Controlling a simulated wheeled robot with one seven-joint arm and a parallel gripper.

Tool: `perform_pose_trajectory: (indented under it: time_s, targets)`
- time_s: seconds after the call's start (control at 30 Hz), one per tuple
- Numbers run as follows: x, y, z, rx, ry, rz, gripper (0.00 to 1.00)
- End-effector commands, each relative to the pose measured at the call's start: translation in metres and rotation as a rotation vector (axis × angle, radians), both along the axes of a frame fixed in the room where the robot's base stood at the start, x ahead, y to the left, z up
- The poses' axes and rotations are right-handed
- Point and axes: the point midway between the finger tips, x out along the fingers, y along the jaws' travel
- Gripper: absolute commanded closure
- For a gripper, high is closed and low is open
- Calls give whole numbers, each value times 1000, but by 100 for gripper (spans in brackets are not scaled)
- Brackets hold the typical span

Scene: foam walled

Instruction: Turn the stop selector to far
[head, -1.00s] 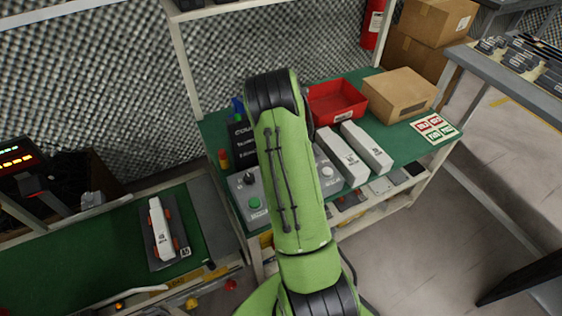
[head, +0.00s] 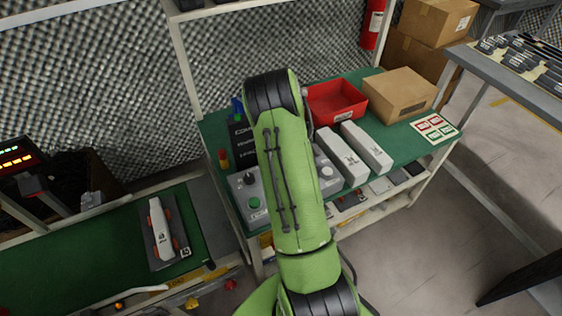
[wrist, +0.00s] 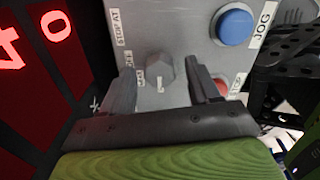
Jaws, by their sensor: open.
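The stop selector (wrist: 160,72) is a grey knob on a light grey panel (wrist: 183,45) in the wrist view, with "STOP AT" and "OFF" lettering to its left. My gripper (wrist: 162,82) is open, with one dark finger on each side of the knob. A gap shows between the knob and the right finger; I cannot tell whether the left finger touches it. In the head view my green arm hides the gripper and the selector.
A blue JOG button (wrist: 235,25) and a red button (wrist: 222,87) sit right of the selector. A dark display with red digits (wrist: 40,45) is at left. In the head view, a red bin (head: 337,101), a cardboard box (head: 398,95) and white blocks (head: 366,148) stand on the green bench.

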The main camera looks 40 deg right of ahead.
Motion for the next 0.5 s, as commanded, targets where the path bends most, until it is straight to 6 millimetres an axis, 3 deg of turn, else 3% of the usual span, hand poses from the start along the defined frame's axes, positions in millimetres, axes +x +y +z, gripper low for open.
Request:
perform_pose_trajectory:
  time_s: [0.17,0.5]
  targets:
    - [0,0,9,-1,-2,0,39]
    - [-2,0,102,-4,-5,-1,39]
